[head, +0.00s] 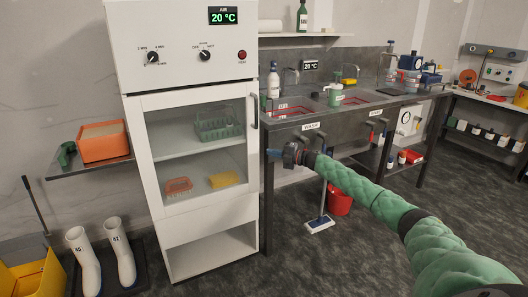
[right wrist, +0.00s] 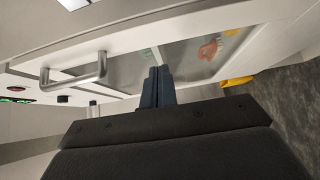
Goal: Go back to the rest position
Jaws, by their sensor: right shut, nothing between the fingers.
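My right arm, in a green sleeve, reaches in from the lower right of the head view. My right gripper (head: 273,154) is in front of the bench, just right of the white cabinet (head: 236,211). In the right wrist view its blue fingers (right wrist: 158,86) are together with nothing between them. The cabinet's glass door (head: 197,146) looks closed, and its metal handle (head: 254,110) is above and left of the gripper in the head view. The handle also shows in the right wrist view (right wrist: 76,84), apart from the fingers. My left gripper is not in view.
A sink bench (head: 330,117) stands right of the cabinet. A red bucket (head: 340,202) and a floor brush (head: 319,224) are beneath it. The floor in front is clear.

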